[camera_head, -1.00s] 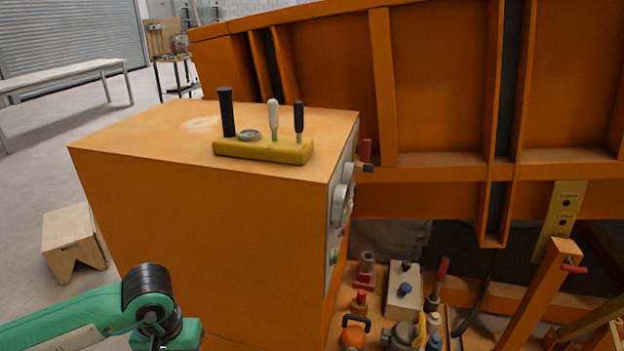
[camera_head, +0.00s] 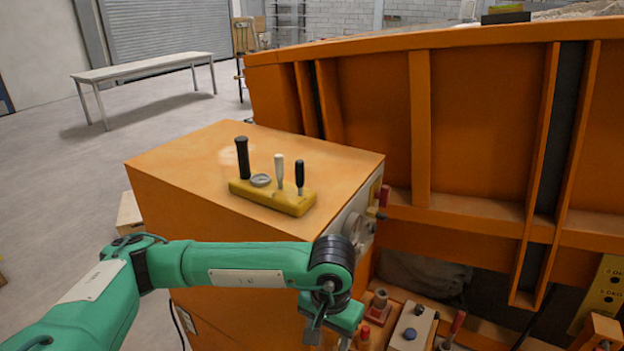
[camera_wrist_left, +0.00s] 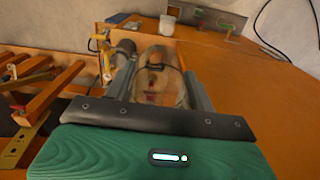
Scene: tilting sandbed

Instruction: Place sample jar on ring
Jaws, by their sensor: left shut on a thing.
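My left gripper (camera_head: 328,335) is low at the right front of the orange cabinet, at the bottom edge of the head view. In the left wrist view its two grey fingers (camera_wrist_left: 160,88) are shut on a clear, rounded jar-like thing (camera_wrist_left: 156,72), which looks like the sample jar. The jar is hidden in the head view. A small grey round piece (camera_head: 261,180) lies in the yellow block on the cabinet top; I cannot tell whether it is the ring. My right gripper is not in view.
The orange cabinet (camera_head: 240,255) carries the yellow block (camera_head: 285,203) with upright black and white handles. The large orange sandbed frame (camera_head: 480,130) stands at right. Fittings, including a pale box (camera_head: 410,328), crowd the low shelf. A white cup-like thing (camera_wrist_left: 223,24) shows in the wrist view.

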